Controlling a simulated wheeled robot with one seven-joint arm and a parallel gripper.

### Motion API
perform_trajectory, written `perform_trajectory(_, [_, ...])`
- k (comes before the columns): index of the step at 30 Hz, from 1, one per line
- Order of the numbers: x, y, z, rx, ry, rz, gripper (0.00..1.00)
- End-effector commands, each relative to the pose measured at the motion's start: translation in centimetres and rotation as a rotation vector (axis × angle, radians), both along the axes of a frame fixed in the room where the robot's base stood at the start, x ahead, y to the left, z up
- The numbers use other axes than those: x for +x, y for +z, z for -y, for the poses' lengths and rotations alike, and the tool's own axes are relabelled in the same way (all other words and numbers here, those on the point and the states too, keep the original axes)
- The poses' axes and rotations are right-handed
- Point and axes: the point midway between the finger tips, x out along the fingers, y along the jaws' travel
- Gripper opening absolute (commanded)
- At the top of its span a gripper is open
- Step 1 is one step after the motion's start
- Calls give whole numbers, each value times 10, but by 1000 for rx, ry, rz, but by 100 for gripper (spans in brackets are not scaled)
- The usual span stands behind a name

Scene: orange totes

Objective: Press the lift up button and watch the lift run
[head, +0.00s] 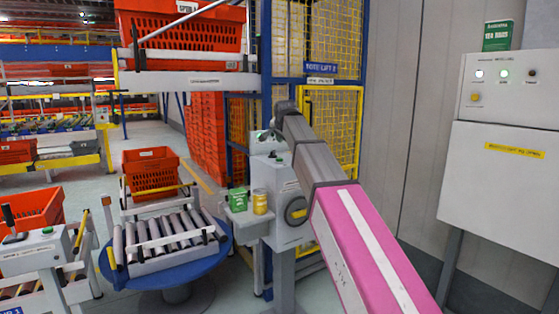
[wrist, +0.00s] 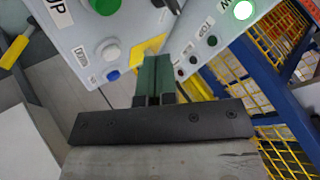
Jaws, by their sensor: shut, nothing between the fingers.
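The grey control box (head: 285,178) stands on a post before the caged lift (head: 320,100), which has a blue "TOTE LIFT 2" sign. In the wrist view its panel (wrist: 82,38) shows a large green button (wrist: 106,5), a white button (wrist: 110,52), a blue button (wrist: 112,74) and a lit green lamp (wrist: 243,10). A label beside the green button seems to end in "UP". My gripper (wrist: 155,62) is shut and empty, its green fingers over the panel, right of the white button. Whether the tips touch the panel is unclear. My gripper is also at the box's top in the head view (head: 266,135).
A small shelf on the box holds a green box (head: 237,200) and a yellow can (head: 260,202). A blue round roller turntable (head: 175,268) stands left. Orange totes (head: 150,172) stand behind it. A white cabinet (head: 505,150) is at the right.

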Motion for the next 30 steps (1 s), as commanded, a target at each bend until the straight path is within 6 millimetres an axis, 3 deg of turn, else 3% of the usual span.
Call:
perform_trajectory(6, [-1, -29, 0, 0, 0, -1, 0])
perform_trajectory(12, [-1, -47, 0, 0, 0, -1, 0])
perform_trajectory(30, [0, -49, 0, 0, 0, 0, 0])
